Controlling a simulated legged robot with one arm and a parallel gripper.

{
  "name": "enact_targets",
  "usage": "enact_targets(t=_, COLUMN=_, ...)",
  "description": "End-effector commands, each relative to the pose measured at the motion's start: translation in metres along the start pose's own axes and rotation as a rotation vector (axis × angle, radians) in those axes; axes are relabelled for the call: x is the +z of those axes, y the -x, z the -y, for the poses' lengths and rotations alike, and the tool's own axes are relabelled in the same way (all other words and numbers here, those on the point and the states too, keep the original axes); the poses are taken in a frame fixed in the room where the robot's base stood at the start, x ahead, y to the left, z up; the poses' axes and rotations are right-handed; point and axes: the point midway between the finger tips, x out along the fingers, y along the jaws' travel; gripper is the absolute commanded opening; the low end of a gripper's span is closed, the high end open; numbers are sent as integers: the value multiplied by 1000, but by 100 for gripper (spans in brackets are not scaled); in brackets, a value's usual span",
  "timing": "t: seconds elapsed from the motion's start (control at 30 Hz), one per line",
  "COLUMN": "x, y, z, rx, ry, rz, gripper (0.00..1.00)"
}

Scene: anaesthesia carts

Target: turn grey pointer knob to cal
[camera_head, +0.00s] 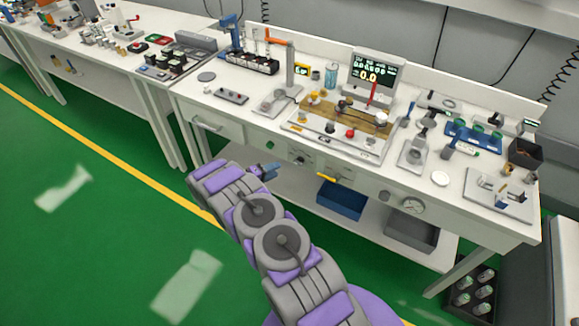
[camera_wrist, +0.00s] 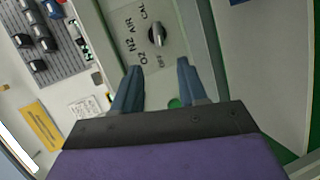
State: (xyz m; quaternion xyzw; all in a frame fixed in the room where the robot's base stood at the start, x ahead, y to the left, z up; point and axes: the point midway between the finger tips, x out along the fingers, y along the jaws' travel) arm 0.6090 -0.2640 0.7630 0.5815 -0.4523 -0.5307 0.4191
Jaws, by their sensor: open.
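The knob is beyond the fingertips, and no contact shows. In the head view my gripper (camera_head: 269,171) is in front of the bench's front face, close to the small knob (camera_head: 298,160) there.
A blue bin (camera_head: 341,200) and a grey bin (camera_head: 411,233) stand on the lower shelf. The bench top is crowded. Green floor lies open at left.

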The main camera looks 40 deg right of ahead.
Motion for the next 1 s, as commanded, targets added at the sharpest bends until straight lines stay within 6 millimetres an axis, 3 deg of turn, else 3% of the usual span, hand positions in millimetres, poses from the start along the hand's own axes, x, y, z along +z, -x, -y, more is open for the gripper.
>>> enact_targets(t=0.2, x=2, y=-49, z=2, rx=-2, ry=-2, rz=5, gripper=42)
enact_targets(t=0.4, x=1, y=-76, z=2, rx=-1, ry=-2, rz=3, gripper=42)
enact_targets(t=0.9, x=0, y=-90, z=0, rx=-2, ry=-1, rz=0, gripper=42)
enact_targets(t=1.0, x=0, y=-91, z=0, rx=-2, ry=-1, rz=1, gripper=33)
